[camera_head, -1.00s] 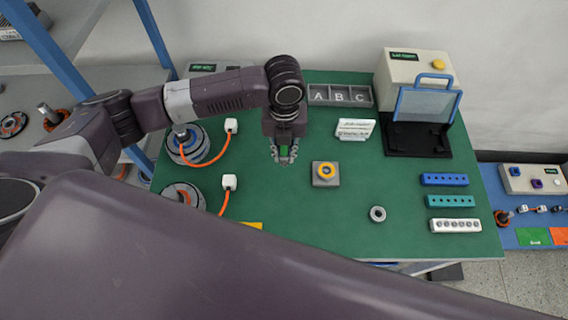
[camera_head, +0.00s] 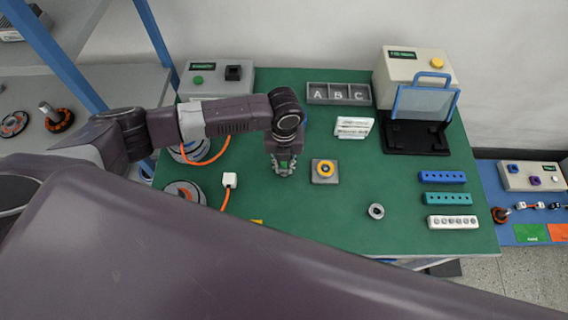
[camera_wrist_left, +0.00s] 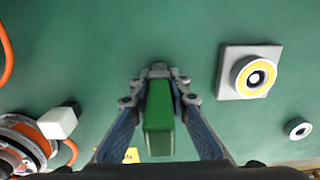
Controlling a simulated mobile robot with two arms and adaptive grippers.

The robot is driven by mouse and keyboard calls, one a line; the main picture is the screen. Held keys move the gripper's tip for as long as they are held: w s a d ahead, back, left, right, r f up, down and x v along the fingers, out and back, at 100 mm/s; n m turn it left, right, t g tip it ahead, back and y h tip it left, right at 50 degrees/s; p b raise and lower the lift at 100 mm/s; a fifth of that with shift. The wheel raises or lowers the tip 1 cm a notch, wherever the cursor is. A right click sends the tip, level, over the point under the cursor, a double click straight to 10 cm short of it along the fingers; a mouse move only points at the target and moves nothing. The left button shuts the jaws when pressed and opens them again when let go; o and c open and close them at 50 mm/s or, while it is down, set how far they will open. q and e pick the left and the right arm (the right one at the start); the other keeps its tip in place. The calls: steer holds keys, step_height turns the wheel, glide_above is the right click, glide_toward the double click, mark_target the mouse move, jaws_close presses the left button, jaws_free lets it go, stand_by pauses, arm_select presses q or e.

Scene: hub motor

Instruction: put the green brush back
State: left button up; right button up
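The green brush (camera_wrist_left: 159,122) shows in the left wrist view as a green block between the fingers of my left gripper (camera_wrist_left: 160,97). Both fingers close in on its sides, and it appears held. In the head view my left gripper (camera_head: 284,167) points down over the green mat, left of the yellow-ringed grey block, with only a little of the brush visible between its fingers. I cannot tell exactly how high it is above the mat. My right gripper is not in view.
The grey block with a yellow ring (camera_head: 324,171) sits close to the right. Wheel motors with orange cables (camera_head: 185,192) lie left. The mat's front middle is largely clear.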

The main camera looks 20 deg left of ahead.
arm_select(q)
steer(key=o, duration=0.5)
steer(key=shift+c, duration=0.2)
steer(key=shift+r, duration=0.6)
step_height(320, 180, up, 10)
steer(key=shift+f+b, duration=0.2)
steer(key=shift+b, duration=1.05)
steer(key=shift+r, duration=0.8)
steer(key=shift+f, duration=0.1)
